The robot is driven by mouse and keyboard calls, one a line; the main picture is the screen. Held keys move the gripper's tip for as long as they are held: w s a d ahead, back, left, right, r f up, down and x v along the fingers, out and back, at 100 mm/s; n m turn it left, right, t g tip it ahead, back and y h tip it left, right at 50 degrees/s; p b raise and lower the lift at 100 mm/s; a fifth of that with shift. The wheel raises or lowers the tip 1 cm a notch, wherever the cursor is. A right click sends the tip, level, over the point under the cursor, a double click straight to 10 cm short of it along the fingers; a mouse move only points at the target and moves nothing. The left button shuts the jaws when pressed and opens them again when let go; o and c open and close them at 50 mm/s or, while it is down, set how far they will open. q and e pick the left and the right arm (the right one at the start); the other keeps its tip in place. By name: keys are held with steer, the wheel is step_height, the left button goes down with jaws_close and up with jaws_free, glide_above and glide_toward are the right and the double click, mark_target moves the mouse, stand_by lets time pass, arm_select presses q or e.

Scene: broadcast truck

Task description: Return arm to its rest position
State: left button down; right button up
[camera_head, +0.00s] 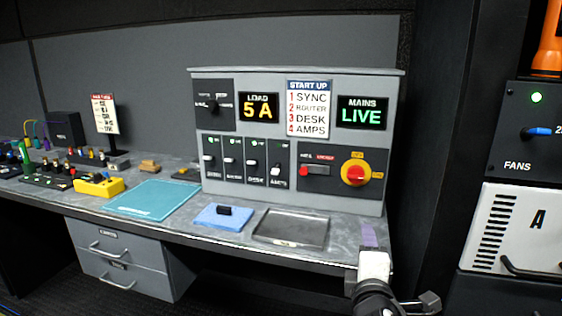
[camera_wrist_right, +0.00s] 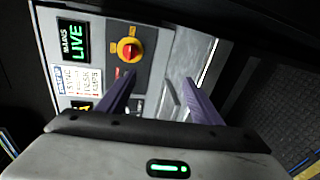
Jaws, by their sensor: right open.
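My right gripper (camera_head: 369,238) is at the bench's front right edge, below the red and yellow rotary switch (camera_head: 355,173) of the grey power panel (camera_head: 340,205). In the right wrist view the two purple fingers of my right gripper (camera_wrist_right: 157,95) are spread apart with nothing between them. The rotary switch (camera_wrist_right: 129,50) and the green LIVE display (camera_wrist_right: 76,40) show beyond the fingers. In the head view the mains display (camera_head: 361,113) reads LIVE and the load display (camera_head: 258,108) reads 5 A. My left gripper is not in view.
A shallow grey tray (camera_head: 291,241) and a blue pad (camera_head: 212,220) with a black piece on it lie left of my right gripper. A teal mat (camera_head: 152,200) and a yellow box (camera_head: 99,186) are farther left. A dark rack with a FANS switch (camera_head: 537,132) stands at right.

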steer(key=s+a+f+m+g+y, duration=0.1)
steer(key=s+f+m, duration=0.1)
steer(key=s+f, duration=0.35)
steer(key=s+f+m+g+y, duration=0.1)
steer(key=s+f+g+y, duration=0.15)
steer(key=f, duration=0.65)
steer(key=s+a+f+m, duration=0.1)
steer(key=s+f+m, duration=0.1)
steer(key=s+f, duration=0.35)
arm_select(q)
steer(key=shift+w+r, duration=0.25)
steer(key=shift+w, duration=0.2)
arm_select(e)
steer(key=s+f+m+g+y, duration=0.1)
steer(key=s+f+m, duration=0.3)
steer(key=s+f, duration=0.3)
steer(key=s+f+m+g+y, duration=0.1)
steer(key=s+f+m, duration=0.4)
steer(key=s, duration=0.7)
steer(key=shift+s+d+f+g, duration=0.15)
steer(key=shift+s+f+g, duration=0.2)
steer(key=shift+f+g, duration=0.5)
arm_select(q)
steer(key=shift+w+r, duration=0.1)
arm_select(e)
steer(key=shift+f+y, duration=0.1)
steer(key=shift+y, duration=0.15)
steer(key=shift+c, duration=0.4)
